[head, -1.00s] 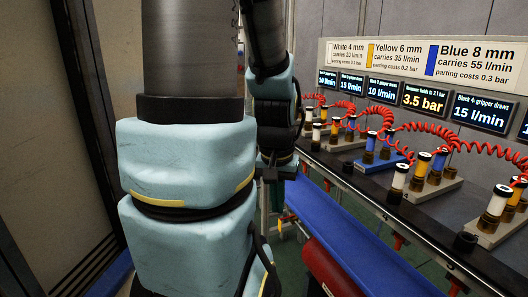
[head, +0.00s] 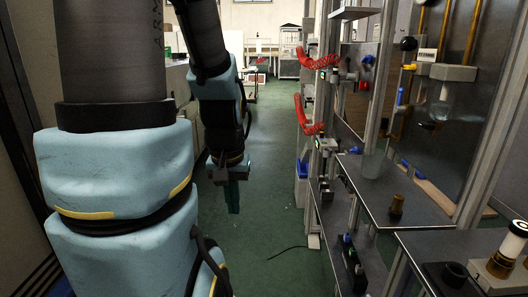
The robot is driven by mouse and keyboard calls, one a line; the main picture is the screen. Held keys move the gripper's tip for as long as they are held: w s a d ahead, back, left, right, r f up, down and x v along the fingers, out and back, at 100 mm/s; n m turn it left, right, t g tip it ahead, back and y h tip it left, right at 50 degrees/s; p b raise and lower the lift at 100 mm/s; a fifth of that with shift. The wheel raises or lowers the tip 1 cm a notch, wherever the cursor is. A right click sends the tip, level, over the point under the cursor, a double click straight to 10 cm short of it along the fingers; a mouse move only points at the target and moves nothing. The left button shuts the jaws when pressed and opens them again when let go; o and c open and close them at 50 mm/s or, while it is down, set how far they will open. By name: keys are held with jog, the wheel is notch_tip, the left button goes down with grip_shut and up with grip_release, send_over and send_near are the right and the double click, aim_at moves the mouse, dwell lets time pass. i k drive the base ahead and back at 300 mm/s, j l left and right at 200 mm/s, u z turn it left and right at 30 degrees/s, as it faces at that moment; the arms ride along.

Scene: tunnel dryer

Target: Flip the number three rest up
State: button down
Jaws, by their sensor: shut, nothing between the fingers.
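My gripper (head: 232,196) hangs fingers-down over the green floor at the left-middle of the head view. Its fingers are together with nothing visible between them. It is well apart from the shelves on the right. I cannot make out any number three rest in the present view. A white-and-brown fitting (head: 510,245) stands on a bench at the lower right, beside a black round socket (head: 455,273).

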aim_at(308, 23)
jog(key=i, duration=0.8)
jog(key=i+u, duration=0.1)
jog(key=i, duration=0.75)
jog(key=i+l, duration=0.1)
jog(key=i, duration=0.7)
jog(key=i+u, duration=0.1)
jog(key=i, duration=0.7)
jog(key=i+l, duration=0.2)
jog(key=i, duration=0.6)
jog(key=i+u, duration=0.25)
jog(key=i, duration=0.15)
jog(key=i+l+u, duration=0.2)
jog(key=i, duration=0.2)
